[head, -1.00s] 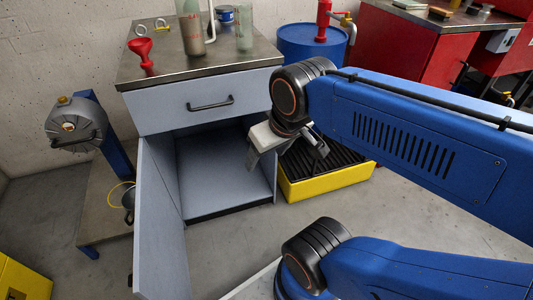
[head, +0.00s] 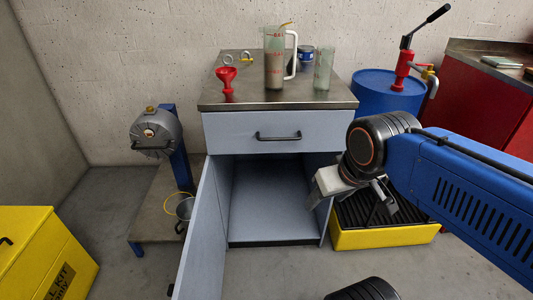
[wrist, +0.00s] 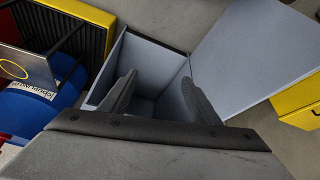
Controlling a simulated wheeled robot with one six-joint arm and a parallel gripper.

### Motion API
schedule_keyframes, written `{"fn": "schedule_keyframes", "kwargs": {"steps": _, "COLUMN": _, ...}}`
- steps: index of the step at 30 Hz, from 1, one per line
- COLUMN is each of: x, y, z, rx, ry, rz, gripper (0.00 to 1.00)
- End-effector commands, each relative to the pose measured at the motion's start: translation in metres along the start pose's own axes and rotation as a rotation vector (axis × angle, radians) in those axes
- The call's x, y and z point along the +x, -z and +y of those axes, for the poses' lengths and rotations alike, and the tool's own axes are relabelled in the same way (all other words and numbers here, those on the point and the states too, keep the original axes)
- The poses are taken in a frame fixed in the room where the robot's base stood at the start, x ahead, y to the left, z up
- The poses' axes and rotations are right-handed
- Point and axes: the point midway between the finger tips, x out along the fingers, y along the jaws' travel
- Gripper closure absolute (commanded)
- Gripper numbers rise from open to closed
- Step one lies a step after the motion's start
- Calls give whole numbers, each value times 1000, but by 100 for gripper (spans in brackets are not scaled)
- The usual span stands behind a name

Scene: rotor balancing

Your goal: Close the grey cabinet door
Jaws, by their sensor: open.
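The grey cabinet (head: 265,129) stands near the wall with its lower compartment open and, as far as I can see, empty. Its grey door (head: 204,240) is hinged at the left and swung wide out toward me. A black-handled drawer above is shut. My gripper (head: 350,205) is open and empty, in front of the cabinet's right side, apart from the door. In the wrist view, my gripper (wrist: 160,77) has its two dark fingers spread before the open compartment. The door (wrist: 255,50) shows there as a large grey panel to the right. The door's lower end is cut off in the head view.
A yellow bin with a black grate (head: 385,238) sits right of the cabinet, below my arm. A blue drum (head: 385,95) stands behind it. A yellow box (head: 40,255) is at the lower left. A funnel and jugs stand on the cabinet top.

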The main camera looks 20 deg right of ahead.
Motion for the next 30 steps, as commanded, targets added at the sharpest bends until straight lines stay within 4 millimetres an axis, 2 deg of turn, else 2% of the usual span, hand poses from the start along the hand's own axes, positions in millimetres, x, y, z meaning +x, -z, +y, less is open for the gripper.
{"fn": "schedule_keyframes", "kwargs": {"steps": 1, "x": 0, "y": 0, "z": 0, "rx": 0, "ry": 0, "rz": 0, "gripper": 57}}
{"fn": "schedule_keyframes", "kwargs": {"steps": 6, "x": 0, "y": 0, "z": 0, "rx": 0, "ry": 0, "rz": 0, "gripper": 98}}
{"fn": "schedule_keyframes", "kwargs": {"steps": 7, "x": 0, "y": 0, "z": 0, "rx": -2, "ry": 1, "rz": -1, "gripper": 100}}
{"fn": "schedule_keyframes", "kwargs": {"steps": 11, "x": 0, "y": 8, "z": -7, "rx": -35, "ry": 11, "rz": -19, "gripper": 100}}
{"fn": "schedule_keyframes", "kwargs": {"steps": 17, "x": 2, "y": 37, "z": -38, "rx": -176, "ry": 52, "rz": -94, "gripper": 100}}
{"fn": "schedule_keyframes", "kwargs": {"steps": 23, "x": 7, "y": 66, "z": -84, "rx": -347, "ry": 89, "rz": -179, "gripper": 100}}
{"fn": "schedule_keyframes", "kwargs": {"steps": 30, "x": 16, "y": 90, "z": -152, "rx": -556, "ry": 119, "rz": -276, "gripper": 100}}
